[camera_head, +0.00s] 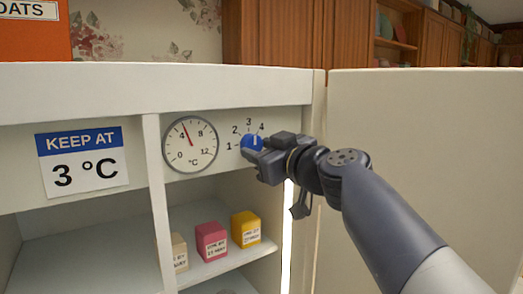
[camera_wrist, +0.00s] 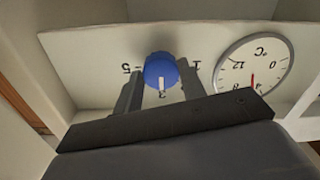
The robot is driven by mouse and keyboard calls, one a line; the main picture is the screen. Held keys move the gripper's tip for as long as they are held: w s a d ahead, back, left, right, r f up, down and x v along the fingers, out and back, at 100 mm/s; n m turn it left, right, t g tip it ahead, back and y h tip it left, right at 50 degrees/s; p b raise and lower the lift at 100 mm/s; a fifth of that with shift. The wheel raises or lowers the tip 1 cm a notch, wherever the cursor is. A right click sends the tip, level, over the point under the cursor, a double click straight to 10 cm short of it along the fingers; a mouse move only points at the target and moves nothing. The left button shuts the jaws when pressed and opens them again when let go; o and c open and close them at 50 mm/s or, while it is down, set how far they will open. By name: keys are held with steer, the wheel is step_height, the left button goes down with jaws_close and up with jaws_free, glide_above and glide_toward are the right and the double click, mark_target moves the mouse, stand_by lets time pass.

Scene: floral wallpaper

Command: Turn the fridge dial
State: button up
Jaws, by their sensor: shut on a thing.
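The blue dial (camera_head: 250,142) is on the fridge's inner panel, with the numbers 1 to 4 showing around it. In the wrist view the dial (camera_wrist: 160,68) appears upside down, its white mark pointing at 3. My gripper (camera_head: 259,149) is shut on the dial, one finger on each side of it in the wrist view (camera_wrist: 158,84). The round thermometer (camera_head: 190,144) left of the dial has its red needle a little past 4 °C. A sign (camera_head: 82,160) reads "KEEP AT 3 °C".
A pink box (camera_head: 211,241), a yellow box (camera_head: 245,229) and a pale box (camera_head: 179,252) stand on the shelf below. The fridge door (camera_head: 420,130) is open on the right, behind my arm. An orange box (camera_head: 35,30) stands on top.

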steer(key=shift+f+m, duration=0.1)
steer(key=shift+m, duration=0.2)
steer(key=m+b, duration=0.2)
steer(key=m, duration=0.1)
steer(key=shift+m+b, duration=0.3)
steer(key=shift+a+m+b, duration=0.15)
steer(key=shift+m+b, duration=0.35)
steer(key=shift+m, duration=1.8)
steer(key=o, duration=1)
steer(key=shift+c, duration=0.2)
steer(key=shift+s, duration=0.1)
